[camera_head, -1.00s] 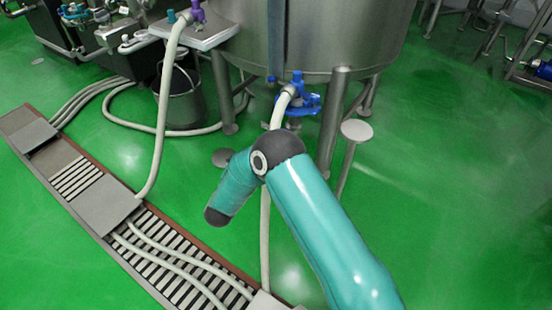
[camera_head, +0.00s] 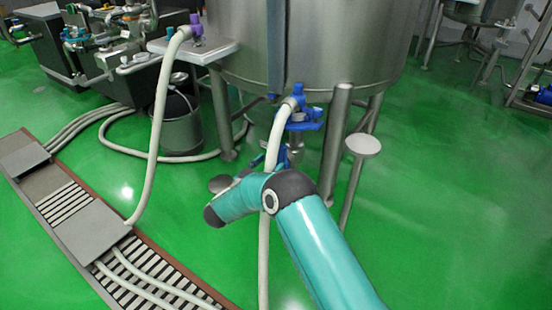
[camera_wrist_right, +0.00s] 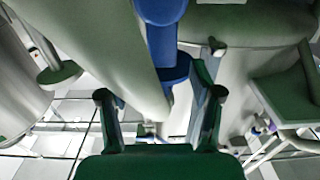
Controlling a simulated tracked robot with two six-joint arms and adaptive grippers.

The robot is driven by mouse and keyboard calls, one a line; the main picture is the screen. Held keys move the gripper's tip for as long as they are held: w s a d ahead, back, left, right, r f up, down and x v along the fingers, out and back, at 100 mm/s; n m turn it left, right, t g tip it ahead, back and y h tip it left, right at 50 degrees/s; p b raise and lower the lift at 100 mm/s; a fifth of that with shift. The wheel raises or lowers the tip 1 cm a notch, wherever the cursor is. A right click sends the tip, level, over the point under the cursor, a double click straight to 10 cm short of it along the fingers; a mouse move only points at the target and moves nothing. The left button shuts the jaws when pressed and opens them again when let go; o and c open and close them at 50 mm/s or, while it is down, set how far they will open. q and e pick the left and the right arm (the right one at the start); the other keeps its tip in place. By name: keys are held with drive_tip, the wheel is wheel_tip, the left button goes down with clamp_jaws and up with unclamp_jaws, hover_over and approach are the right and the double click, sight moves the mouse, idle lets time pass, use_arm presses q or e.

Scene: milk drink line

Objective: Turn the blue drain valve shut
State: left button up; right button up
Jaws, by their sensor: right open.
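The blue drain valve (camera_head: 305,119) is under the steel tank, where a pale hose (camera_head: 266,235) joins its outlet. My right arm reaches in from the bottom right, and its gripper (camera_head: 274,160), small and partly hidden by the hose and arm, is just below the valve. In the right wrist view the gripper (camera_wrist_right: 160,94) has its fingers spread apart with nothing held. Blue valve parts (camera_wrist_right: 163,45) show ahead between and beyond the fingers, with the large pale hose (camera_wrist_right: 100,45) close on the left. Contact with the valve cannot be told. My left gripper is out of view.
The tank (camera_head: 335,45) stands on steel legs (camera_head: 335,140) close to the valve. A round disc on a post (camera_head: 362,146) is to the right. A bucket (camera_head: 180,130), hoses and a floor drain (camera_head: 90,232) are on the left. Green floor is open at right.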

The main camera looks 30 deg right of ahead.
sight(280, 154)
drive_tip(key=b+x, duration=0.1)
drive_tip(key=x, duration=0.6)
drive_tip(key=shift+d+b, duration=0.1)
drive_tip(key=shift+b, duration=0.25)
